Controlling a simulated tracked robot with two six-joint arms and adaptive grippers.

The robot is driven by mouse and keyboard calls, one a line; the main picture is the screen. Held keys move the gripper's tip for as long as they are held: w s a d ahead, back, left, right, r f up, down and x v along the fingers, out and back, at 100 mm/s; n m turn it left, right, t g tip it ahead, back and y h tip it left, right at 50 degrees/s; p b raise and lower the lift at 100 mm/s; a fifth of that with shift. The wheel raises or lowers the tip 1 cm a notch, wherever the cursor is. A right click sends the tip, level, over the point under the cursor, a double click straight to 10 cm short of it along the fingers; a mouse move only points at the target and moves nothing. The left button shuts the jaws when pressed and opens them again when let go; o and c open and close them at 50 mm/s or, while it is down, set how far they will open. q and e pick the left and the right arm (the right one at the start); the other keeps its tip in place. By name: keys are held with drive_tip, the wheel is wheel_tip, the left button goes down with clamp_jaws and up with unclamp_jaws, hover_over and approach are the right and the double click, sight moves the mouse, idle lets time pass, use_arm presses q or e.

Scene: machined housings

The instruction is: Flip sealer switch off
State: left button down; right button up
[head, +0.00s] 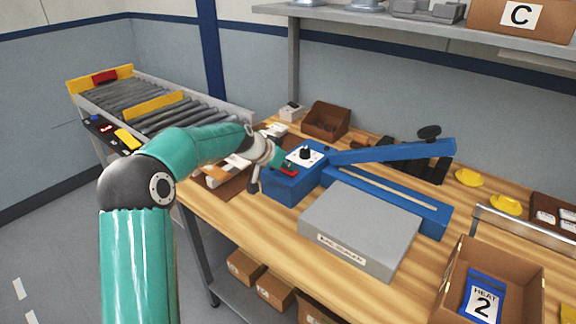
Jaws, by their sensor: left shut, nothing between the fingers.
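The blue sealer (293,187) stands on the wooden bench, with its long blue arm (395,151) raised at an angle over its base. A black knob (305,153) sits on a white dial plate on top of its control box. A small red switch (288,171) shows at the box's left end, partly hidden by my gripper; its position is too small to tell. My left gripper (273,163) is shut and empty, right beside the switch. I cannot tell whether it touches it. My right gripper is out of view.
A grey platform (360,228) lies in front of the sealer. A brown bin (325,121) is behind the sealer. A roller conveyor (150,105) is at the left.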

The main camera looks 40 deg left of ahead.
use_arm(q)
drive_tip(key=shift+s+a+f, duration=0.25)
drive_tip(key=shift+a+f, duration=0.3)
drive_tip(key=shift+a, duration=0.15)
drive_tip(key=shift+r+p, duration=0.3)
drive_tip(key=shift+r, duration=0.2)
wheel_tip(320, 180, up, 4)
drive_tip(key=shift+w+a+r+p, duration=0.15)
drive_tip(key=shift+r+p, duration=0.1)
drive_tip(key=shift+p, duration=0.9)
drive_tip(key=shift+s+a+r+b, duration=0.1)
drive_tip(key=shift+s+r+b, duration=0.3)
drive_tip(key=shift+s+b, duration=0.35)
drive_tip(key=v, duration=0.8)
drive_tip(key=shift+b, duration=0.4)
drive_tip(key=shift+r, duration=0.1)
